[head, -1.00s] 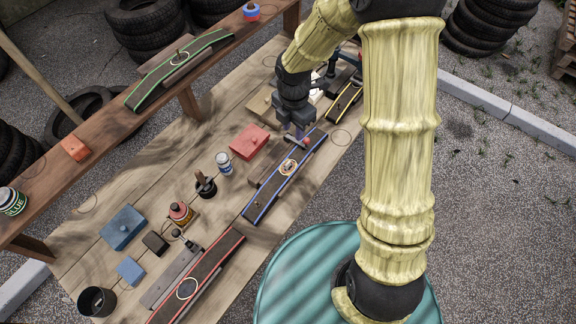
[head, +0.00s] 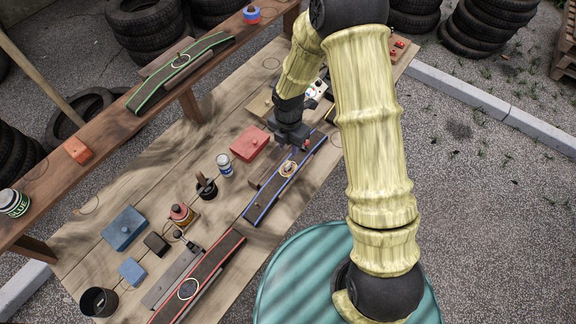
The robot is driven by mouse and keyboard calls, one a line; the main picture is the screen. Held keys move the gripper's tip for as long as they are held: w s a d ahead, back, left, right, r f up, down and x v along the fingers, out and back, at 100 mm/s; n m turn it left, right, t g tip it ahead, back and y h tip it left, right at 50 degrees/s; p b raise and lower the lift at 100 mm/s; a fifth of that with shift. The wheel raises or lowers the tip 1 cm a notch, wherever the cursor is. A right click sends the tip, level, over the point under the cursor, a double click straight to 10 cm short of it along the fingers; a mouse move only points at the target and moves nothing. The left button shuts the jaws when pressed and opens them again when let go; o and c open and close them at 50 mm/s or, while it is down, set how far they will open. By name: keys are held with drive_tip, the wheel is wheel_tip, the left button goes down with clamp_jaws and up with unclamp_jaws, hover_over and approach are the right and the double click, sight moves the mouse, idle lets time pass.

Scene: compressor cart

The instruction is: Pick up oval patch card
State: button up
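I cannot pick out the oval patch card for certain. A small tan piece (head: 288,167) lies inside the white oval mark on the blue-edged dark strip (head: 262,203); it is too small to identify. My gripper (head: 288,147) points down over the bench, at the far part of this strip and beyond the tan piece. Its fingers are small and partly hidden by the wrist, so I cannot see whether they are open or hold anything. Other oval marks show on the red-edged strip (head: 212,266) and the green-edged strip (head: 160,83), with no card clearly visible there.
A raised shelf (head: 112,120) runs behind. My arm hides the bench's far right part.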

drive_tip(key=p, duration=0.1)
hover_over(288, 165)
drive_tip(key=shift+w+f, duration=0.15)
drive_tip(key=shift+f, duration=2.5)
drive_tip(key=shift+f, duration=0.15)
drive_tip(key=shift+f+p, duration=1.2)
drive_tip(key=shift+f, duration=1.25)
drive_tip(key=shift+c, duration=0.2)
clamp_jaws()
